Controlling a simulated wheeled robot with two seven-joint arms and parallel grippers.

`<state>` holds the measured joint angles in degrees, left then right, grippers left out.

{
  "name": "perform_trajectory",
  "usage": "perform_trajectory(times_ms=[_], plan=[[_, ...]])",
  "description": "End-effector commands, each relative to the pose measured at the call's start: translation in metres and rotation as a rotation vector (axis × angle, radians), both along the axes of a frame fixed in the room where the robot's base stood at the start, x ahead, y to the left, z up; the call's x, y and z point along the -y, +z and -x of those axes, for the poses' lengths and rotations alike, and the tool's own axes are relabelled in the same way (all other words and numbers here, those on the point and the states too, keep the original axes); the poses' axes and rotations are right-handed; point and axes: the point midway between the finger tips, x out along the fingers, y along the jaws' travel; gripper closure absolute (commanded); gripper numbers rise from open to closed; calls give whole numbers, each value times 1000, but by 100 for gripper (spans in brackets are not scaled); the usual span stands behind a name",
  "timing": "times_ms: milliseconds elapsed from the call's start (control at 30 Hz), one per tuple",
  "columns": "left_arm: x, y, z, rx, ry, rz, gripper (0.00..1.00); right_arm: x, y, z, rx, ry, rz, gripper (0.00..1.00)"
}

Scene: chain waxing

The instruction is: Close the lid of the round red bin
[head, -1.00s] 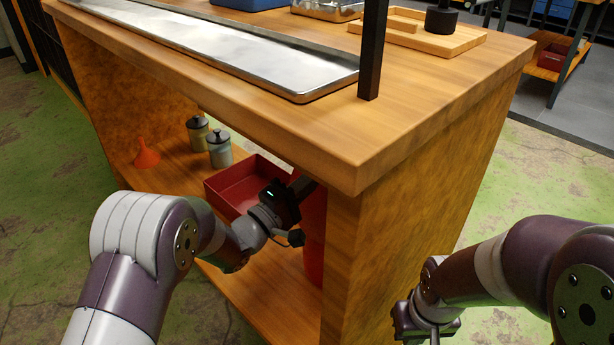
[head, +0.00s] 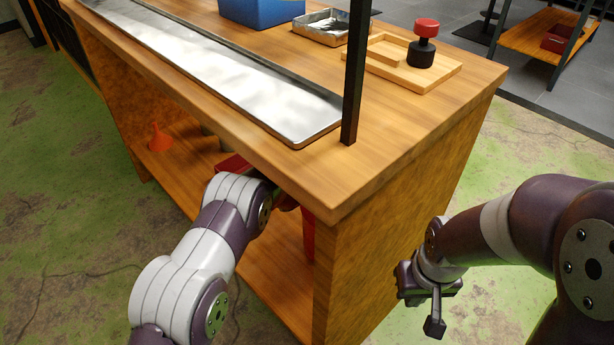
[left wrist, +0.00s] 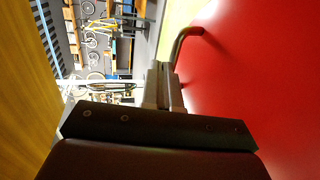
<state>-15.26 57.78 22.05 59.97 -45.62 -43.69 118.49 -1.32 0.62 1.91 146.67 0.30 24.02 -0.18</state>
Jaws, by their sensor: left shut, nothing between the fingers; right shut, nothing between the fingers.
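The round red bin (head: 308,236) stands on the lower shelf of the workbench, at its right end. My left gripper (left wrist: 163,80) is shut and empty, close beside this surface near the handle. The benchtop hides it in the head view. My right gripper (head: 434,318) is shut and empty, right of the bench.
A red tray (head: 232,163) and an orange funnel (head: 158,138) are on the shelf. A black post (head: 356,80) stands on the top. The floor at right is clear.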

Motion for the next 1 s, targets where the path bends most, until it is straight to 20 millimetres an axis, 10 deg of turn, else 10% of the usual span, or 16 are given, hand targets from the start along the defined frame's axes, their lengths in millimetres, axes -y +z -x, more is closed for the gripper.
perform_trajectory(times_ms=[467, 1000], plan=[[18, -50, -17, 0, -2, 2, 100, 0, -18, 0, 0, 0, 0, 100], [21, -58, -21, 1, -1, 3, 100, 0, -24, 0, 0, 0, 0, 100]])
